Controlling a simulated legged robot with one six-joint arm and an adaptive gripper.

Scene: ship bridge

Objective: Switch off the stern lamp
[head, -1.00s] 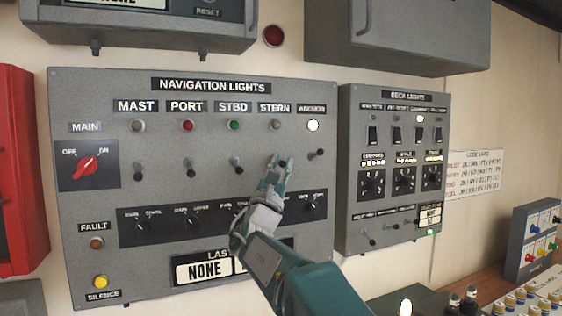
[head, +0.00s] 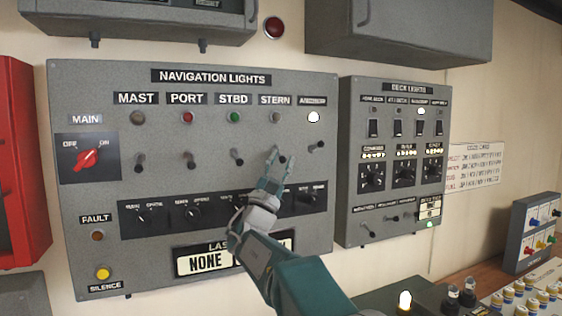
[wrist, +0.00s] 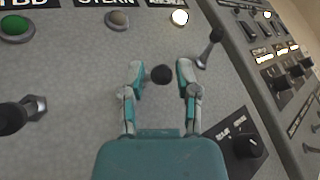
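The NAVIGATION LIGHTS panel (head: 100,220) carries a row of labelled lamps with levers below. The stern lamp (head: 276,116) looks dull grey and unlit; it also shows in the wrist view (wrist: 117,19). The stern lever's dark round knob (wrist: 161,74) shows between my fingertips in the wrist view, with a gap on each side. In the head view the stern lever (head: 282,159) is partly hidden by my fingers. My gripper (head: 279,155) is open in front of it, and its two fingers (wrist: 160,78) stand apart.
The anchor lever (wrist: 210,48) stands close right of my fingers, below a lit white lamp (head: 313,117). The starboard lever (head: 237,158) is to the left. Rotary knobs (wrist: 248,145) sit just below. The DECK LIGHTS panel (head: 350,215) is further right.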

